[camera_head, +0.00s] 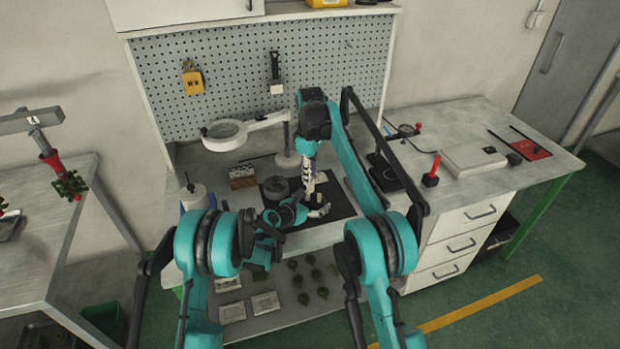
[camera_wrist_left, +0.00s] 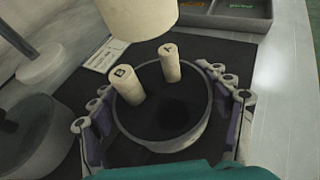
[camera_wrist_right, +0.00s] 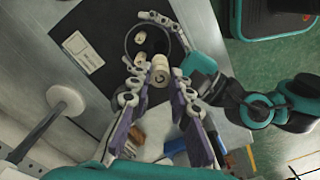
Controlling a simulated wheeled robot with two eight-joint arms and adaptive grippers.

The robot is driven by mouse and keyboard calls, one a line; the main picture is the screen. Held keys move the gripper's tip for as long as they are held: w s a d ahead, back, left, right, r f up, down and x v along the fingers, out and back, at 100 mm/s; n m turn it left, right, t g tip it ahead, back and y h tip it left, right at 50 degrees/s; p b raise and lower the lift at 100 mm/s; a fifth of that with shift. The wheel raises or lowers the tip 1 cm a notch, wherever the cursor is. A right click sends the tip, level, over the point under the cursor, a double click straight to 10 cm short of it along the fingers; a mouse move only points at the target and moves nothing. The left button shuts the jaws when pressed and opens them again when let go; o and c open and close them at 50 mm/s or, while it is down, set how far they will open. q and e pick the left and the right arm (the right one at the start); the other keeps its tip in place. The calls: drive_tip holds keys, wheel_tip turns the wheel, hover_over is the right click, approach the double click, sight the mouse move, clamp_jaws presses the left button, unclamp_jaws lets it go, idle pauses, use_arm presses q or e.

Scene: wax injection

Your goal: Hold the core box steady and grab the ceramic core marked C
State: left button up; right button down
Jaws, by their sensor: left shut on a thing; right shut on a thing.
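The core box is a dark round bowl (camera_wrist_left: 181,112), held upright on the mat between the fingers of my left gripper (camera_wrist_left: 165,112). Inside it stand a pale core marked B (camera_wrist_left: 128,88) and another pale core (camera_wrist_left: 170,66) whose letter I cannot read for sure. My right gripper (camera_wrist_right: 158,88) is shut on the pale ceramic core marked C (camera_wrist_right: 160,74). This core also shows large at the top of the left wrist view (camera_wrist_left: 138,16), above the box. In the head view, the right gripper (camera_head: 310,187) is over the left gripper (camera_head: 305,211).
A dark mat (camera_head: 340,207) lies under the box, with a white label card (camera_wrist_left: 107,54) beside it. A dark compartment tray (camera_wrist_left: 228,20) lies beyond. The bench's right part has free room.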

use_arm(q)
drive_tip(key=o, duration=2)
drive_tip(key=shift+d, duration=0.15)
